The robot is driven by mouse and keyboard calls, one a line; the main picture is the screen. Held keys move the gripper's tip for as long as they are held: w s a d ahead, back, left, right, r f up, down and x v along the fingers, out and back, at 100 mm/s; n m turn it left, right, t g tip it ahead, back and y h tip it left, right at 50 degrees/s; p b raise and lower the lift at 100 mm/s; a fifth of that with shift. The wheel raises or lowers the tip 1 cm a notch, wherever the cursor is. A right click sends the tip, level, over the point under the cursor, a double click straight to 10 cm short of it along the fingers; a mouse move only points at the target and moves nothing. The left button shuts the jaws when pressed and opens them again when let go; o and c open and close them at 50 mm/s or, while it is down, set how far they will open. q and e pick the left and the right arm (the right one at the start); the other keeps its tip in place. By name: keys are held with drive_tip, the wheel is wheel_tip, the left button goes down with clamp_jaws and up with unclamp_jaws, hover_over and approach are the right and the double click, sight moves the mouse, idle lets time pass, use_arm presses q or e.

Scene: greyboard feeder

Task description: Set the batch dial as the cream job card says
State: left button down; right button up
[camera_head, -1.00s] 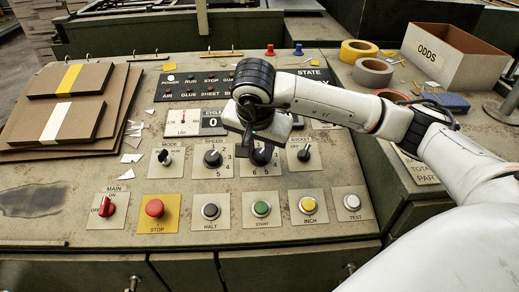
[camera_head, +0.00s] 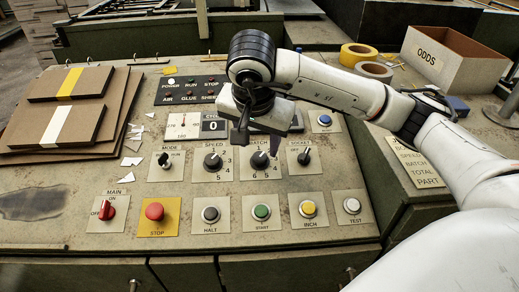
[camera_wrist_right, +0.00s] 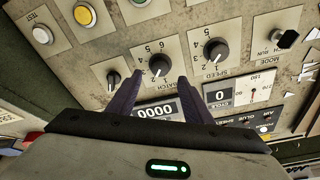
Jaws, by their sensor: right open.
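The batch dial (camera_head: 260,160) is a black round knob on a cream plate, in the middle of the sloping panel; numbers ring it. It also shows in the right wrist view (camera_wrist_right: 158,66), just past the fingertips. My right gripper (camera_head: 252,140) is above and behind the dial in the head view. In the right wrist view its two dark fingers (camera_wrist_right: 160,80) are apart, with nothing held between them. The cream job card (camera_head: 420,165) lies at the right, partly covered by my right arm; its values are hidden. My left gripper is out of view.
The speed dial (camera_head: 212,161) and socket dial (camera_head: 304,157) flank the batch dial closely. A row of buttons, including start (camera_head: 261,211), lies in front. A cardboard stack (camera_head: 70,105) is at the left, and an ODDS box (camera_head: 455,60) at back right.

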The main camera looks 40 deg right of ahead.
drive_tip(key=p+v, duration=0.1)
drive_tip(key=v, duration=0.3)
drive_tip(key=shift+s+a+r, duration=0.1)
drive_tip(key=shift+r, duration=0.25)
drive_tip(key=shift+f, duration=0.1)
